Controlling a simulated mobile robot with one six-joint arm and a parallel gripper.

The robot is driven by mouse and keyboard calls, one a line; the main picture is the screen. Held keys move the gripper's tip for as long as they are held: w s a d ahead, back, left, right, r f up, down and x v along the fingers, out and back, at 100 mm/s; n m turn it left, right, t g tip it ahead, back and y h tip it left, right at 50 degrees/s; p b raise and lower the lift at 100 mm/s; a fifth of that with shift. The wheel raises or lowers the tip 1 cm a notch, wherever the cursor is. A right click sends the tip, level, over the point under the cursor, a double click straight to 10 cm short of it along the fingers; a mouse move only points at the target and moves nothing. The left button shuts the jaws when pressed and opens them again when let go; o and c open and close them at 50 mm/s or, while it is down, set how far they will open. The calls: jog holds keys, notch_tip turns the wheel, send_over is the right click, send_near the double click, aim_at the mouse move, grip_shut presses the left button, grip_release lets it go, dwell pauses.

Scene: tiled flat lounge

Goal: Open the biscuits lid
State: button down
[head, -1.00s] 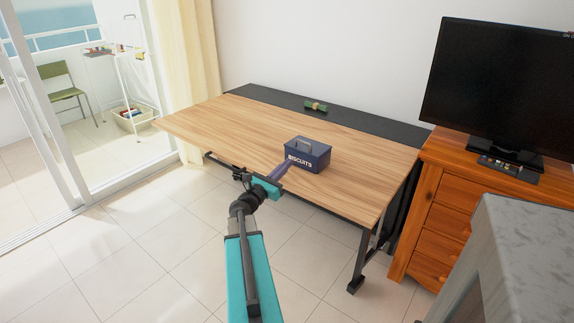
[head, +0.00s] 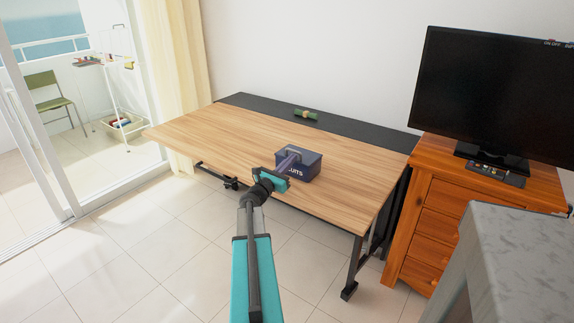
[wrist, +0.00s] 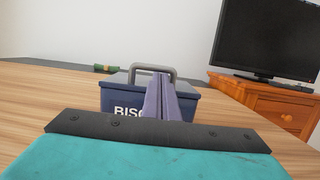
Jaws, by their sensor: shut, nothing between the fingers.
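The biscuits box (head: 312,171) is a dark blue box with white lettering, standing on the wooden table. It also shows in the wrist view (wrist: 118,98), where its grey lid handle (wrist: 152,69) arches above the closed lid. My gripper (head: 291,155) is at the near side of the box, its purple fingers pointing towards the lid handle. In the wrist view the fingers (wrist: 162,90) are together and empty, in front of the box, and cover part of the lettering. I cannot tell whether they touch the handle.
The wooden table (head: 215,135) is mostly clear around the box. A green rolled item (head: 305,114) lies on the black strip at the back. A television (head: 490,90) and a remote (head: 492,169) are on a wooden drawer unit (head: 448,200) to the right. A grey stone-like surface (head: 525,240) is at the near right.

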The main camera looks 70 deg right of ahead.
jog(key=shift+s+a, duration=0.15)
jog(key=shift+a, duration=0.2)
jog(key=shift+d, duration=0.3)
jog(key=shift+w+r+p, duration=0.3)
jog(key=shift+p, duration=0.5)
jog(key=shift+s+d+r+y+p, duration=0.15)
jog(key=shift+s+y+p, duration=0.1)
jog(key=shift+y+p, duration=0.1)
